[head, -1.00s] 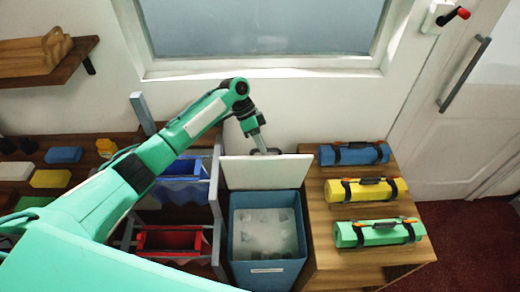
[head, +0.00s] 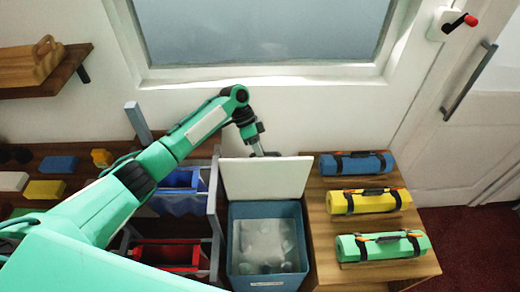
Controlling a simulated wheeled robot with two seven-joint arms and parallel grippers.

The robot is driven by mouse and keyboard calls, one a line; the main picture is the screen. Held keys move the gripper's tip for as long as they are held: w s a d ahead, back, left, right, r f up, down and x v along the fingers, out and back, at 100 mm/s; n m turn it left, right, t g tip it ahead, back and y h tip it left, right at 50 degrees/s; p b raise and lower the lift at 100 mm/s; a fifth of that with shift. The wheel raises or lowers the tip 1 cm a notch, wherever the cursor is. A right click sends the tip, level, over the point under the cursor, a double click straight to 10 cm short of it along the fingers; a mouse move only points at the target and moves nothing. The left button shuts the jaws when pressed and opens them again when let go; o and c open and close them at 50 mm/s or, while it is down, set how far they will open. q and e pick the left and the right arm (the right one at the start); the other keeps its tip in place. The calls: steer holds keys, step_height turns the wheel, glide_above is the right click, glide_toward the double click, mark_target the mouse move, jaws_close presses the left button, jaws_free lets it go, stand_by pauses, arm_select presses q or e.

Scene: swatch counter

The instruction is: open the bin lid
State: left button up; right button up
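The blue bin (head: 267,282) stands between the rack of coloured trays and the wooden counter. Its white lid (head: 266,178) is raised at the back edge and stands nearly upright near the wall. Several pale, cloudy round shapes show inside the bin. My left arm reaches in from the left, and my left gripper (head: 264,153) is at the top edge of the lid, partly hidden behind it. I cannot tell whether its fingers are open or shut, or whether they touch the lid. My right gripper does not show.
A wooden counter (head: 325,275) to the right holds blue (head: 357,164), yellow (head: 368,202) and green (head: 383,246) rolls with black straps. A rack with a blue tray (head: 180,200) and a red tray (head: 168,254) stands left of the bin. A window and door are behind.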

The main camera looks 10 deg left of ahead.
arm_select(q)
steer(key=shift+r, duration=0.2)
steer(key=b+v, duration=0.4)
steer(key=v, duration=0.9)
steer(key=shift+w+a+r, duration=0.15)
steer(key=shift+a+r, duration=0.05)
steer(key=shift+a, duration=0.05)
steer(key=shift+f, duration=0.1)
